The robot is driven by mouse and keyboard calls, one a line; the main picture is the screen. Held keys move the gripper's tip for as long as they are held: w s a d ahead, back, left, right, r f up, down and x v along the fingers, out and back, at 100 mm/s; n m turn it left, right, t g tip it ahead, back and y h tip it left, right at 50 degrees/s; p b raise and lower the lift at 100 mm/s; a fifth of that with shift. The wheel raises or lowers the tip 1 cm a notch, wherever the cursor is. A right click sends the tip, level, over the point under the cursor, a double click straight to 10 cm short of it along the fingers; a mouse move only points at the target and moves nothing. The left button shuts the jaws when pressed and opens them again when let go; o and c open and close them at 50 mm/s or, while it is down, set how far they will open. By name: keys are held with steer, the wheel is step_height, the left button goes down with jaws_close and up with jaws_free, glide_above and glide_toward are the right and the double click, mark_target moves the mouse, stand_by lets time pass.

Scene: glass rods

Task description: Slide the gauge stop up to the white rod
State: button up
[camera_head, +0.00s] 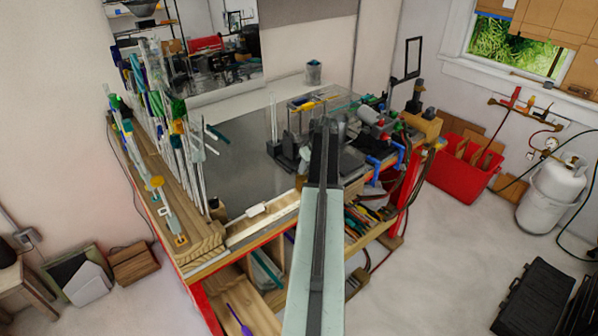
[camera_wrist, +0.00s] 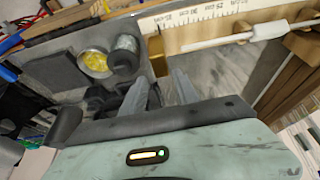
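A thin white rod (camera_wrist: 235,38) lies along the ruler strip (camera_wrist: 190,14) at the upper right of the wrist view. In the head view my arm hides most of the gripper.
A wooden rack (camera_head: 172,215) with upright coloured rods stands at the bench's left. Bench tools crowd its right side, with a red bin (camera_head: 462,172) beyond. The wrist view shows a dish of yellow bits (camera_wrist: 95,62) and a dark jar (camera_wrist: 124,58). The grey bench top (camera_head: 235,165) is mostly clear.

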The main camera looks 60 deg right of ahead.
mark_target(302, 177)
steer(key=b+x, duration=0.7)
steer(key=x, duration=0.1)
steer(key=shift+s+f, duration=0.1)
jaws_close()
steer(key=shift+a, duration=0.1)
stand_by(1.1)
